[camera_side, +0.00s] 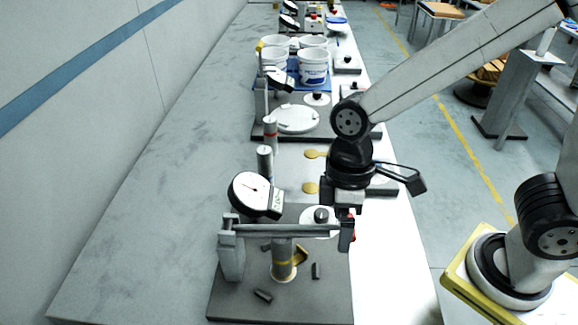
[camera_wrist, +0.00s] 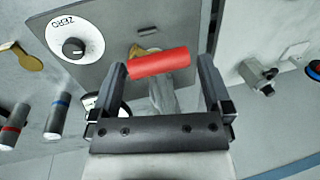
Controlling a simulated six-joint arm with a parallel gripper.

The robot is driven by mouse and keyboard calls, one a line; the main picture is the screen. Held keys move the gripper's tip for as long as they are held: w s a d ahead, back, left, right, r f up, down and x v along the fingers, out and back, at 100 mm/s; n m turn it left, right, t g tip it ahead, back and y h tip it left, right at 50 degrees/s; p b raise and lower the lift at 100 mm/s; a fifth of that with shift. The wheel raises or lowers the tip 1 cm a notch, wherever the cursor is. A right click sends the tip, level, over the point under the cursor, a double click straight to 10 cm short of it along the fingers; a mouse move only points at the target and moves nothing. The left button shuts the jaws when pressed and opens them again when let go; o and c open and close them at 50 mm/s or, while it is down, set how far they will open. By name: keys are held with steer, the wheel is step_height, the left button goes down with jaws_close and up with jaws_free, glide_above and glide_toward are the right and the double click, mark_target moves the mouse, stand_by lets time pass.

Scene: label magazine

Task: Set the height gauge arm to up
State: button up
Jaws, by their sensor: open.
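The height gauge stands on a dark grey base plate (camera_side: 225,302), with a round white dial (camera_side: 250,192). Its grey arm (camera_side: 285,231) lies about level in the side view, running from a bracket at the left to a red grip (camera_side: 351,228) at the right end. In the wrist view the red grip (camera_wrist: 158,62) lies crosswise between the fingers of my gripper (camera_wrist: 162,70). My gripper (camera_side: 347,208) is open, pointing down at the red grip. Contact with the grip cannot be told. The dial is mostly hidden in the wrist view.
A black knob (camera_wrist: 73,47) sits on a white disc marked ZERO beside the gauge. Banded cylinders (camera_side: 270,131) stand behind it. Small dark blocks (camera_side: 263,295) lie on the plate. White tubs (camera_side: 313,66) stand further back. The bench's left side is clear.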

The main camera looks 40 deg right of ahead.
jaws_close()
steer(key=shift+r, duration=0.15)
